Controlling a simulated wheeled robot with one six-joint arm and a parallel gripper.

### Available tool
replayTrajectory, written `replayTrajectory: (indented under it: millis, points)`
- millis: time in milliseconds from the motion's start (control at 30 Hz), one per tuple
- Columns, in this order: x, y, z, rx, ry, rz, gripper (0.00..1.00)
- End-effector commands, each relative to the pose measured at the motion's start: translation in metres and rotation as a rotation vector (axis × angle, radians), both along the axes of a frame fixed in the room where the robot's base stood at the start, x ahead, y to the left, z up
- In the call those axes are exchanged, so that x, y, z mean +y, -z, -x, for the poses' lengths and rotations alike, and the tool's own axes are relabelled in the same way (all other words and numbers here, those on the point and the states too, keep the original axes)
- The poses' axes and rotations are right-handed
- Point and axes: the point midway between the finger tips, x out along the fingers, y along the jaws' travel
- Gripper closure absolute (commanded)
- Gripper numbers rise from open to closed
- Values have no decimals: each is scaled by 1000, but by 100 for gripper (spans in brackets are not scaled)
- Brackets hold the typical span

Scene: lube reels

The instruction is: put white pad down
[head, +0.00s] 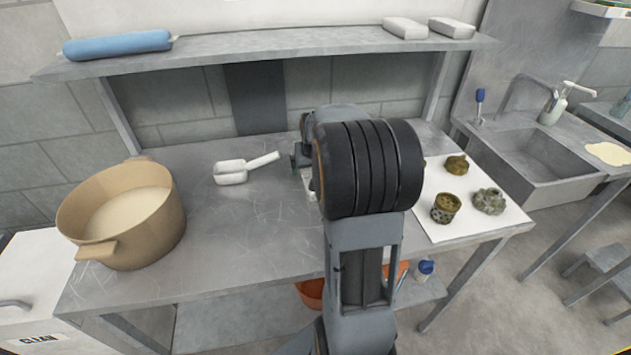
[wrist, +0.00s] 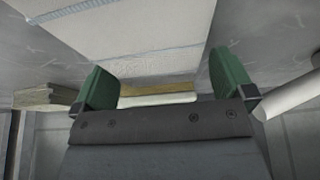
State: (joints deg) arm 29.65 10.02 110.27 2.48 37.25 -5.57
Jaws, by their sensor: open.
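A white pad (wrist: 140,35) with blue stitched lines fills the upper middle of the wrist view, lying along the grey steel surface. In the head view only a small white part of it (head: 308,184) seems to show beside my arm; the rest is hidden. My gripper (wrist: 163,72) has two green fingers spread apart, with nothing clasped between them. The pad lies just beyond the fingertips; I cannot tell whether they touch it. In the head view my gripper (head: 298,158) is low over the middle of the table, partly hidden by my wrist.
A white scoop (head: 231,172) lies left of my gripper. A tan pot (head: 150,230) stands at the left of the table (head: 235,235). Brown and mottled parts (head: 446,208) sit on a white sheet (head: 435,230) at right. The shelf (head: 290,43) above holds a blue roll (head: 117,46) and white blocks (head: 405,27).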

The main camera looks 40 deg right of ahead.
Motion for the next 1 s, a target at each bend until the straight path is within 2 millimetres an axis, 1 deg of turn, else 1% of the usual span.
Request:
replayTrajectory:
  millis: [67,600,867,1000]
  points:
    - [0,0,0,0,0,0,2]
    - [0,0,0,0,0,0,54]
    - [0,-2,0,0,0,0,55]
    - [0,-11,0,-1,0,0,55]
